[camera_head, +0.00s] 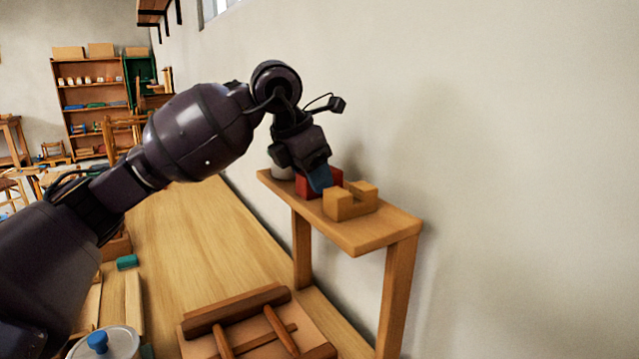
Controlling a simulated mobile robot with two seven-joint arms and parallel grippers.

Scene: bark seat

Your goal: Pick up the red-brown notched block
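A red block (303,187), which looks like the red-brown notched block, sits on a small raised wooden shelf (372,236) against the wall. My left gripper (319,182) comes down over the red block from above, with a blue finger in front of it. The finger hides the middle of the block, so its notch does not show clearly. I cannot tell whether the fingers touch the block or are closed. A tan-orange notched block (350,205) stands just in front and to the right. My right gripper is not in view.
A pale round object (281,173) stands behind the red block on the shelf. Below are a long wooden bench (195,230), a wooden frame with bars (250,325), a pot lid with a blue knob (97,342) and a green block (127,262). The wall is close on the right.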

